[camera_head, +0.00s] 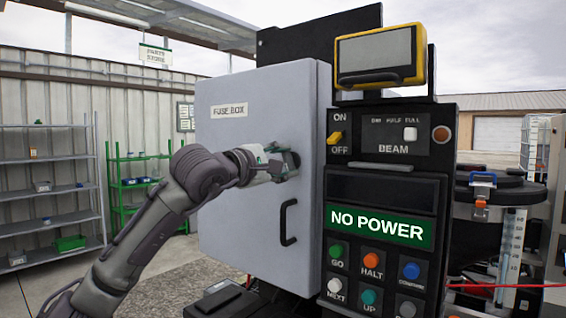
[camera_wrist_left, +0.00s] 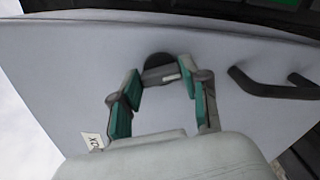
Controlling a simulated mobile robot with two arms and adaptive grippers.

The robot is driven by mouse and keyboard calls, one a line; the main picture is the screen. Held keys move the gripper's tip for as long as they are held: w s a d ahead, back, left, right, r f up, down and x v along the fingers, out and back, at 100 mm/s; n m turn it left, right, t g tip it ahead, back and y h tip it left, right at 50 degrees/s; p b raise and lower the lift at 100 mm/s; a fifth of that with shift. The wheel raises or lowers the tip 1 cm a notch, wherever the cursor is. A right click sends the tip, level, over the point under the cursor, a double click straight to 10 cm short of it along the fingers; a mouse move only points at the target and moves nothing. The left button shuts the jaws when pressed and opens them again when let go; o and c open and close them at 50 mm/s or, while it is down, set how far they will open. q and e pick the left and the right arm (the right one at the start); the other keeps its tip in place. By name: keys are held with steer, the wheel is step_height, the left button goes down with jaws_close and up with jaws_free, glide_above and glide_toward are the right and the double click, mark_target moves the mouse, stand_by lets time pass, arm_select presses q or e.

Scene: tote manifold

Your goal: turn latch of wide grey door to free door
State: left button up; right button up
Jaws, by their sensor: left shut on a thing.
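The wide grey door (camera_head: 240,215) of the fuse box fills the middle of the head view and looks closed. It bears a FUSE BOX label and a black handle (camera_head: 287,222). The handle also shows at the right of the left wrist view (camera_wrist_left: 275,88). The latch, a dark round disc with a grey bar (camera_wrist_left: 160,72), is between the fingertips of my left gripper (camera_wrist_left: 160,80). My left gripper (camera_head: 283,163) is shut on the latch near the door's right edge, above the handle. In the head view it hides most of the latch. My right gripper is not seen.
Right of the door stands a black control panel (camera_head: 381,163) with a NO POWER sign, switches and several coloured buttons. A yellow-framed screen (camera_head: 380,57) sits on top. Metal shelves (camera_head: 45,200) and a green rack (camera_head: 135,190) stand behind at the left.

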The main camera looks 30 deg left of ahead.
arm_select(q)
steer(key=m, duration=0.4)
steer(key=shift+f+m, duration=0.1)
steer(key=shift+m, duration=0.2)
stand_by(0.5)
steer(key=o, duration=1.1)
steer(key=shift+o, duration=0.2)
steer(key=s, duration=1.2)
steer(key=shift+a, duration=0.4)
